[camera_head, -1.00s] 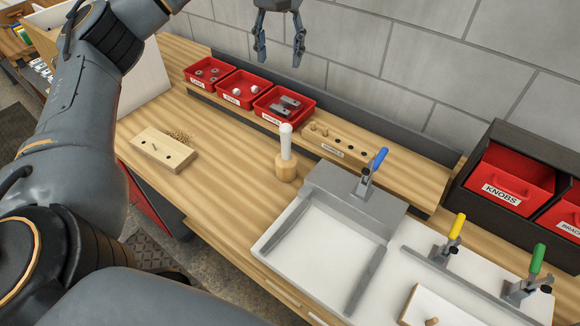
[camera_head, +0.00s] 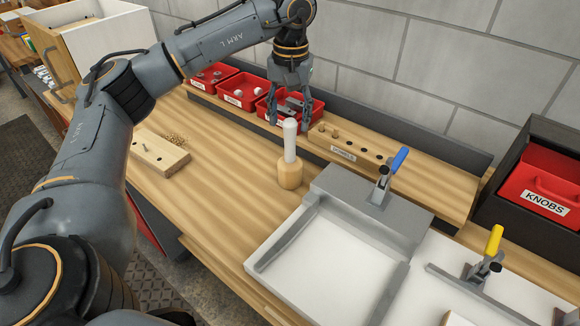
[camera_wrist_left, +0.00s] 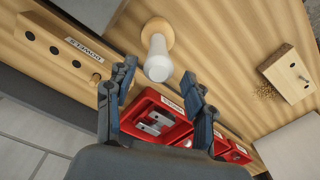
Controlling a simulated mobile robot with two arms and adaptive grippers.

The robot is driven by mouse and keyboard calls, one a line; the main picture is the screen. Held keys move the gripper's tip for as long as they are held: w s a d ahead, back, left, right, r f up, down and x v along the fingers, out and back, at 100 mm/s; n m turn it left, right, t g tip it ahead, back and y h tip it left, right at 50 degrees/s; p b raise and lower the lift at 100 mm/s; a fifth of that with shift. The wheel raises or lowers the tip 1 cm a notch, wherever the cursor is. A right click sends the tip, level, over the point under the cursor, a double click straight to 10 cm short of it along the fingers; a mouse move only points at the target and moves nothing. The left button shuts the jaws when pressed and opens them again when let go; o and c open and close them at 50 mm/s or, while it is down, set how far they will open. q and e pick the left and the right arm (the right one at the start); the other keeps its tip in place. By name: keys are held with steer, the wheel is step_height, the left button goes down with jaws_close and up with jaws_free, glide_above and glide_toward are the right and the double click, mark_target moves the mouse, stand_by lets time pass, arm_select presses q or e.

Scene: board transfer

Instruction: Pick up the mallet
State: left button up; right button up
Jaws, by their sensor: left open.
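The mallet (camera_head: 290,160) stands upright on the bench, its wooden head (camera_head: 290,174) down and its white handle up. In the left wrist view the mallet's white handle (camera_wrist_left: 158,60) shows just beyond the fingertips, toward the top of the picture. My left gripper (camera_head: 290,122) is open and empty, pointing down behind the mallet, in front of the red bins. Its fingers also show in the left wrist view (camera_wrist_left: 158,82), spread to either side below the handle's end. I cannot tell whether a finger touches the mallet. My right gripper is out of view.
Red bins (camera_head: 240,91) stand on a raised shelf behind the mallet, beside a dowel rack (camera_head: 343,154). A grey-white fixture with a blue-handled clamp (camera_head: 385,180) is at right. A drilled wooden block (camera_head: 160,156) lies at left. The bench between block and mallet is clear.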

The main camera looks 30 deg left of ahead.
mark_target(290, 143)
arm_select(q)
steer(key=shift+s+f, duration=0.1)
steer(key=shift+f, duration=0.7)
steer(key=f, duration=0.1)
steer(key=f+p, duration=0.1)
steer(key=f, duration=0.2)
steer(key=shift+s+d, duration=0.3)
steer(key=shift+f, duration=0.65)
jaws_close()
